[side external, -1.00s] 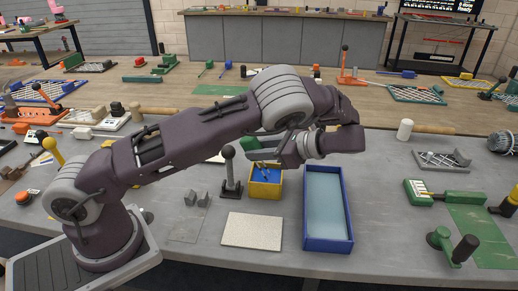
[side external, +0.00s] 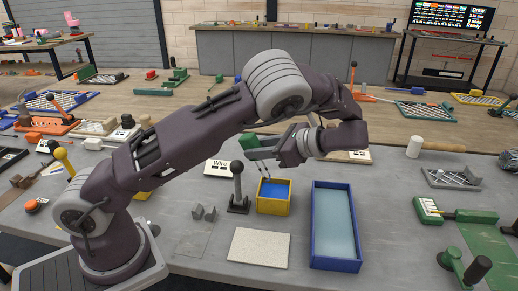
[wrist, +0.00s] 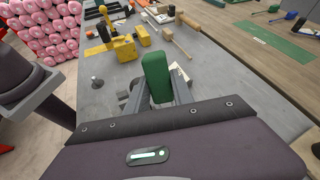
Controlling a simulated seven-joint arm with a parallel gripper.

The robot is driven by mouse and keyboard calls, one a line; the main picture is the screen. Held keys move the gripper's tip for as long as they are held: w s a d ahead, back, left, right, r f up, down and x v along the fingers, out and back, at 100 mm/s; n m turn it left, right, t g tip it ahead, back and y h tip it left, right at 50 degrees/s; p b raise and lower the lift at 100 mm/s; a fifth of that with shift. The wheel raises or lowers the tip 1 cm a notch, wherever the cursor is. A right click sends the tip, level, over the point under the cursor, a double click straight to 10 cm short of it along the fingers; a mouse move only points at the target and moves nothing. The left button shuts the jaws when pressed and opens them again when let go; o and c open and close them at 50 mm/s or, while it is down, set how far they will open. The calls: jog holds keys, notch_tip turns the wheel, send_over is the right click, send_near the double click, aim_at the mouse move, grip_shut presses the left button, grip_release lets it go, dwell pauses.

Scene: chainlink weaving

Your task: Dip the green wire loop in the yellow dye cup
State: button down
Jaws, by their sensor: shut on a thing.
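My gripper (side external: 262,147) is shut on the green handle (side external: 249,142) of the wire loop. In the wrist view the green handle (wrist: 157,78) sits between the two fingers. Thin dark wire prongs (side external: 265,168) hang below it; their exact shape is too small to tell. The yellow dye cup (side external: 273,208) is a square yellow box with blue inside, standing on the table under the gripper. The wire ends appear just above the cup's back rim, apart from the blue surface.
A blue tray (side external: 314,225) with a pale blue inside stands right of the cup. A pale flat plate (side external: 259,247) lies in front. A "Wire" card (side external: 218,167) lies behind the lever.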

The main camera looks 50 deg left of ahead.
dwell(0.4)
jog(key=shift+r, duration=2.5)
jog(key=shift+r, duration=0.1)
